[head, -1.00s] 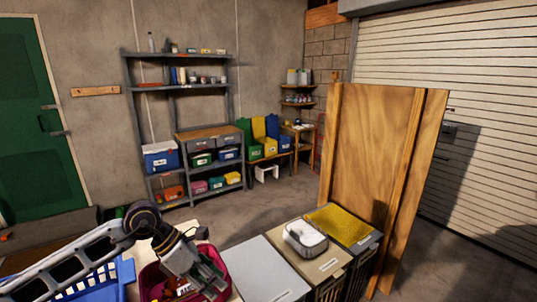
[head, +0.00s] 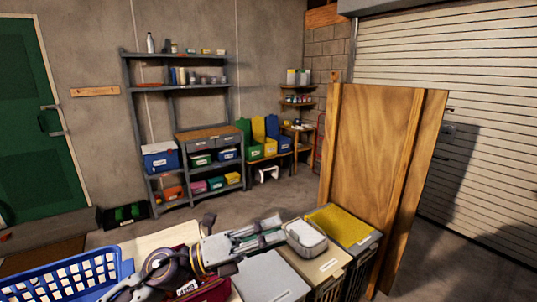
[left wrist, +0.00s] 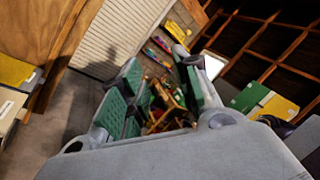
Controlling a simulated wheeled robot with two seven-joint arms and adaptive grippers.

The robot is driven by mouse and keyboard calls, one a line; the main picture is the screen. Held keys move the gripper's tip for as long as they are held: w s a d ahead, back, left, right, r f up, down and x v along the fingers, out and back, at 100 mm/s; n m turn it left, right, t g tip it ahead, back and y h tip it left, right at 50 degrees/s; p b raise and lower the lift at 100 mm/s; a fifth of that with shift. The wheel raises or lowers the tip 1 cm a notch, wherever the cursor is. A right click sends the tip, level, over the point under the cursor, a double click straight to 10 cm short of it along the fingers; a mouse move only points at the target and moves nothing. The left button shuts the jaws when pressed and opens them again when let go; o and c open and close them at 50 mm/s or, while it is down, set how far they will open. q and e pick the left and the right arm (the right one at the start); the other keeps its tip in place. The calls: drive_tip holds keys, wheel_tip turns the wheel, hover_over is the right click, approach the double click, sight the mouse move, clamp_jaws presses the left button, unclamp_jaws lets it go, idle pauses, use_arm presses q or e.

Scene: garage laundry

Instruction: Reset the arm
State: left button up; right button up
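My left gripper (head: 279,231) reaches rightward over the counter in the head view, just left of the white lidded box (head: 306,238). Its two fingers with green pads show apart in the left wrist view (left wrist: 158,62), with only distant background between them. It is open and seems to hold nothing. My left arm covers part of the red bin (head: 212,291). My right gripper is not in view.
A blue basket (head: 65,277) stands at the lower left. A grey lid (head: 268,277), a beige lid (head: 318,270) and a yellow-topped bin (head: 343,226) line up to the right. A tall wooden panel (head: 372,160) stands beyond. Shelves (head: 178,87) are at the back wall.

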use_arm(q)
drive_tip(key=w+a+n+t+y, duration=0.8)
drive_tip(key=n+t, duration=0.6)
drive_tip(key=n, duration=0.5)
drive_tip(key=s+a+f+n+g+y, duration=0.25)
drive_tip(key=a+f+n+y, duration=0.4)
drive_tip(key=f, duration=0.35)
drive_tip(key=s+a+f+n+g+y, duration=0.1)
drive_tip(key=a+f+n+g+y, duration=0.2)
drive_tip(key=a+f+n+y, duration=0.6)
drive_tip(key=s+f+n+g+h, duration=0.35)
drive_tip(key=s+f+g, duration=0.65)
drive_tip(key=s+f, duration=0.8)
drive_tip(key=s+f+g, duration=0.1)
drive_tip(key=s+f, duration=0.1)
drive_tip(key=f, duration=1.5)
drive_tip(key=s+f+g, duration=0.1)
drive_tip(key=s+f, duration=0.1)
drive_tip(key=f, duration=1.4)
drive_tip(key=s+a+f, duration=0.1)
drive_tip(key=s+f, duration=0.8)
drive_tip(key=s, duration=0.2)
drive_tip(key=s+a+f, duration=0.2)
drive_tip(key=s+f, duration=0.8)
drive_tip(key=s, duration=0.1)
drive_tip(key=shift+a+m+g, duration=0.25)
drive_tip(key=shift+m+g, duration=0.05)
drive_tip(key=shift+g, duration=0.05)
